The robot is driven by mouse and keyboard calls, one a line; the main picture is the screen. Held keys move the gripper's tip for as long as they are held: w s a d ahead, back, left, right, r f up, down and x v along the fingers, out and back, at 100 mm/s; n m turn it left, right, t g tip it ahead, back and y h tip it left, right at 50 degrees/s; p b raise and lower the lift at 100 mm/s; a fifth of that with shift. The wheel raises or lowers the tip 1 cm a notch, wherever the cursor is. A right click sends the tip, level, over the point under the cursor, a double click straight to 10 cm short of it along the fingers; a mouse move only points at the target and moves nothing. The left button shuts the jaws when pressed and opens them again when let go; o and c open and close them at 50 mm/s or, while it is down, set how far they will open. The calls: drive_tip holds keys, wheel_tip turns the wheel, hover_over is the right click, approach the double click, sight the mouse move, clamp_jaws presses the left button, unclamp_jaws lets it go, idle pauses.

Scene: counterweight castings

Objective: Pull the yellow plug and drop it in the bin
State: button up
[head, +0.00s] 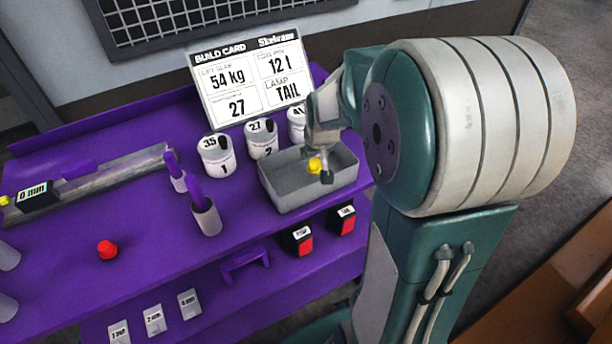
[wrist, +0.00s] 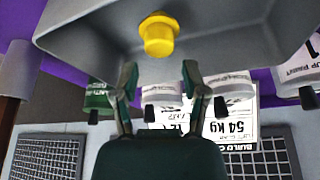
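The yellow plug (head: 314,164) is at the grey bin (head: 300,199), within its opening in the head view. In the wrist view the yellow plug (wrist: 158,36) shows against the bin's grey inside (wrist: 95,42), just beyond my fingertips. I cannot tell whether it rests on the bin floor or is above it. My gripper (wrist: 160,70) is open, its two dark fingers apart with nothing between them. In the head view my gripper (head: 318,152) reaches over the bin and partly hides its far side.
White numbered cups (head: 217,157) and a build card (head: 250,78) stand behind the bin. A red plug (head: 107,249) sits on the purple bench (head: 150,225). Purple-handled tools in holders (head: 206,217) stand left of the bin. Red-and-black blocks (head: 298,240) are in front.

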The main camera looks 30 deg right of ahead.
drive_tip(key=shift+r, duration=0.1)
idle(0.3)
drive_tip(key=v, duration=1.1)
drive_tip(key=shift+s+r, duration=0.25)
drive_tip(key=shift+r, duration=0.05)
drive_tip(key=shift+a, duration=0.15)
drive_tip(key=s+a+r+n+t+y, duration=0.1)
drive_tip(key=s+a+n, duration=0.2)
drive_tip(key=s+a, duration=0.8)
drive_tip(key=s, duration=0.3)
drive_tip(key=shift+s+r, duration=0.3)
drive_tip(key=shift+r, duration=0.1)
drive_tip(key=shift+a, duration=0.15)
